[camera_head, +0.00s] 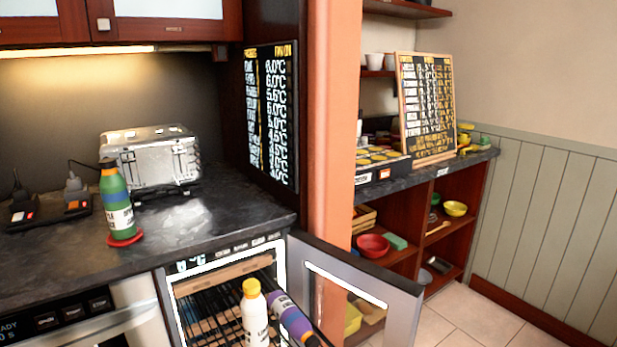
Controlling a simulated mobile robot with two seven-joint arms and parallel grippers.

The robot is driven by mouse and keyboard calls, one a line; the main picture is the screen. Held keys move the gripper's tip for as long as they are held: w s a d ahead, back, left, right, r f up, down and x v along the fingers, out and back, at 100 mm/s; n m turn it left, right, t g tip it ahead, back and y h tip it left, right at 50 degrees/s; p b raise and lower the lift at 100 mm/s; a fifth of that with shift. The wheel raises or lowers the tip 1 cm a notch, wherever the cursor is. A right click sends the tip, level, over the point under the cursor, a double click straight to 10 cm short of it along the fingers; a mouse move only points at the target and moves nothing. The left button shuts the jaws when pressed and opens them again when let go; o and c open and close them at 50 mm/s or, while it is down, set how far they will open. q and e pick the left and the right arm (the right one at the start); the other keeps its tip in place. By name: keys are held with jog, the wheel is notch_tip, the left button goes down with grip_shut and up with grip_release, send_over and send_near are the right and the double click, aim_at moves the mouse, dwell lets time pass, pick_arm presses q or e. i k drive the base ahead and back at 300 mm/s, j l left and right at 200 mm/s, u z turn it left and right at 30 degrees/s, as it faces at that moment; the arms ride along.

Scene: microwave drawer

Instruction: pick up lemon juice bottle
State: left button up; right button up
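Three bottles show, and their labels are too small to read, so I cannot tell for sure which holds lemon juice. A white bottle with a yellow cap (254,315) stands upright at the open cooler (222,272), cut off by the bottom edge. A purple bottle (290,318) lies tilted just right of it, with an orange band and dark end. A green bottle with a dark cap and orange neck (116,203) stands on a red coaster (124,240) on the dark counter (190,228). Neither of my grippers is in view.
The cooler door (392,290) is swung open to the right. A silver toaster (152,158) stands behind the green bottle. An orange pillar (333,120) separates the counter from open shelves with bowls (373,246). Tiled floor (475,315) is clear at right.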

aim_at(253, 308)
jog(key=i+l+u, duration=0.15)
jog(key=l+u, duration=0.15)
jog(key=l, duration=0.75)
jog(key=i+l+u, duration=0.1)
jog(key=l+u, duration=0.15)
jog(key=l, duration=0.85)
jog(key=i+l+u, duration=0.15)
jog(key=i, duration=0.25)
